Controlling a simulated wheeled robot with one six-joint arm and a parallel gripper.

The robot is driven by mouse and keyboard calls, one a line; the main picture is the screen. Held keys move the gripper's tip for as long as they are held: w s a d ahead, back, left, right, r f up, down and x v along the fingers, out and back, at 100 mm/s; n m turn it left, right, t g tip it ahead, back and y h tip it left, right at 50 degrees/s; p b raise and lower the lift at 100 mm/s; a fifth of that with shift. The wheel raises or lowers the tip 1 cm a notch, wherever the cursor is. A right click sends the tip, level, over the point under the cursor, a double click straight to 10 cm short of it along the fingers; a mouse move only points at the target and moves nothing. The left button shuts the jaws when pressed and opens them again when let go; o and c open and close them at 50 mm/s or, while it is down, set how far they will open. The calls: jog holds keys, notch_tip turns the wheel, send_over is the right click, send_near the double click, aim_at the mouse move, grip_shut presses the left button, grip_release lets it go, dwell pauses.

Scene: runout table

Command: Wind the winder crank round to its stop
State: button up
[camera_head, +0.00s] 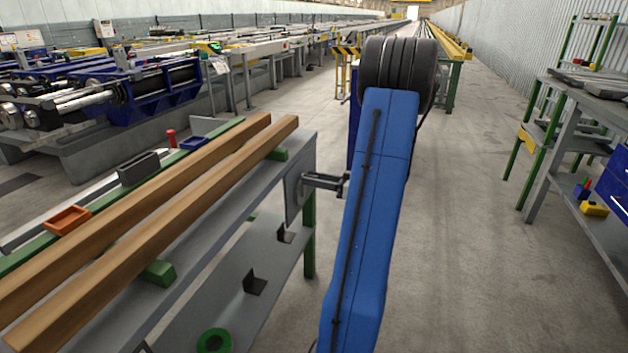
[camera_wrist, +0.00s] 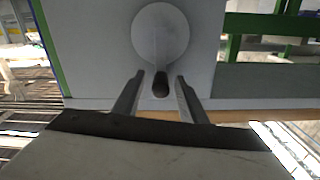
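The winder crank shows in the wrist view as a pale round disc (camera_wrist: 160,28) on a grey panel, with a short dark handle (camera_wrist: 161,88) pointing toward the camera. My gripper (camera_wrist: 160,76) has one finger on each side of the handle, with a visible gap on both sides. It is open around the handle and does not appear to grip it. In the head view, grey parts (camera_head: 324,181) reach from behind my blue arm to the end plate (camera_head: 296,188) of the bench; my arm hides most of my wrist there.
Two wooden beams (camera_head: 180,205) lie along the grey bench on green supports (camera_head: 159,273). An orange tray (camera_head: 68,220) and a dark grey block (camera_head: 138,169) sit at its far side. A workbench (camera_head: 590,92) stands at right. The floor between is clear.

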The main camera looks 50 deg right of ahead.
jog(key=v, duration=1.7)
jog(key=shift+s, duration=0.15)
jog(key=shift+d, duration=0.1)
